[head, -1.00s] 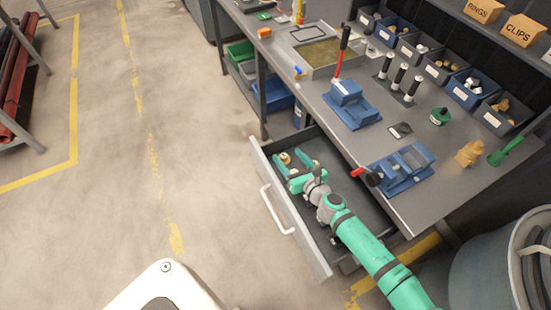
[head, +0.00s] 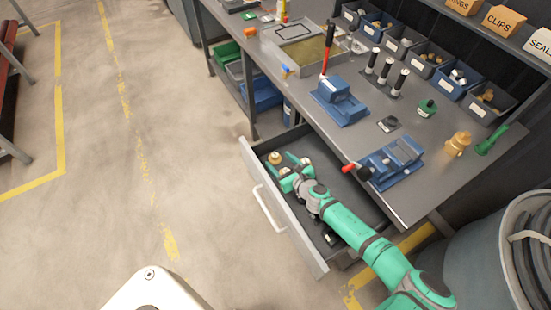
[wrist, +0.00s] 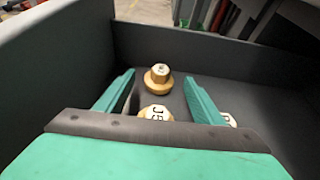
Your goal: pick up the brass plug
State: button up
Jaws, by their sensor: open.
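The brass plug (head: 275,158), with a round base and a narrower hex top, stands on the floor of the open drawer near its far left corner. In the wrist view the plug (wrist: 158,80) appears upright in the gap between my fingertips, with clear space on both sides. My gripper (head: 293,167) is open and empty, reaching down into the drawer. It also shows in the wrist view (wrist: 159,79). A brass disc with a white label reading "J5" (wrist: 155,113) lies nearer my palm, partly hidden by it. Another white-labelled piece (wrist: 229,120) lies behind the right finger.
The drawer's front wall (head: 290,220) and side walls stand close around my gripper. The grey bench top (head: 420,200) overhangs the drawer's back, with a blue vise (head: 392,162) and its red-tipped lever near the edge. Open floor lies left.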

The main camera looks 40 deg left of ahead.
aim_at(277, 158)
jog(key=shift+x, duration=1.4)
jog(key=c, duration=1.3)
jog(key=shift+r, duration=5.05)
